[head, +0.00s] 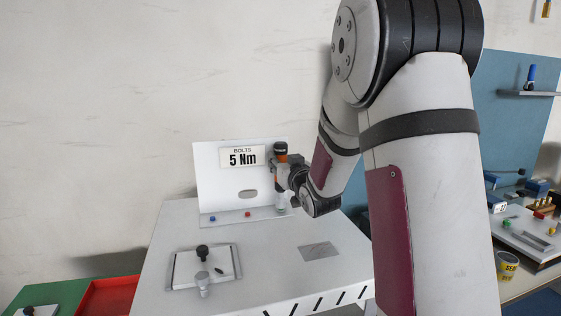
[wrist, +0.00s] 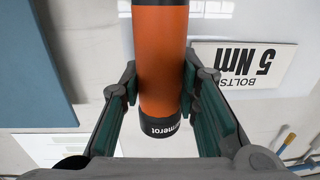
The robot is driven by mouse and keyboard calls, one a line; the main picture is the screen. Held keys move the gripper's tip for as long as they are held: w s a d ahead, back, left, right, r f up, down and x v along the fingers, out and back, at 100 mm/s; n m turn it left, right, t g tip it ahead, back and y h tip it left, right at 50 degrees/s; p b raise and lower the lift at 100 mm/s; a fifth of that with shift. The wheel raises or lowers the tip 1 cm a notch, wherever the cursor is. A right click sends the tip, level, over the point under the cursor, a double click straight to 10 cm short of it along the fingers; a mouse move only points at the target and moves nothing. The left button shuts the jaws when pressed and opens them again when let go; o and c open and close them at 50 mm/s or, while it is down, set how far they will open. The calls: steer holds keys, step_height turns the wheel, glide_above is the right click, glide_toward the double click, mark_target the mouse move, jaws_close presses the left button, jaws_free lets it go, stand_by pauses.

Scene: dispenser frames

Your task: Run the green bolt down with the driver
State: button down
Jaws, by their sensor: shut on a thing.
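The driver (head: 281,150) stands upright at the right end of the bolt fixture (head: 212,165), with a dark top and a pale lower part. In the wrist view its orange body (wrist: 161,55) with a black band fills the space between the jaws. My gripper (wrist: 160,88) is shut on it from both sides. A blue bolt (head: 213,219) and a red bolt (head: 248,214) show on the fixture's ledge, left of the driver. I cannot see the green bolt; the driver's lower end covers the right part of the ledge. Whether the tip touches a bolt is hidden.
A sign (head: 242,157) on the fixture's panel reads "BOLTS 5 Nm". A pale tray (head: 180,285) with a black-knobbed part is at the table's front left. A grey plate (head: 320,251) lies at the right. A red bin (head: 108,298) stands left, and a cluttered bench right.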

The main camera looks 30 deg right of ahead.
mark_target(283, 150)
steer(key=shift+f, duration=0.9)
stand_by(1.9)
steer(key=shift+r+p, duration=0.75)
steer(key=shift+r, duration=1.95)
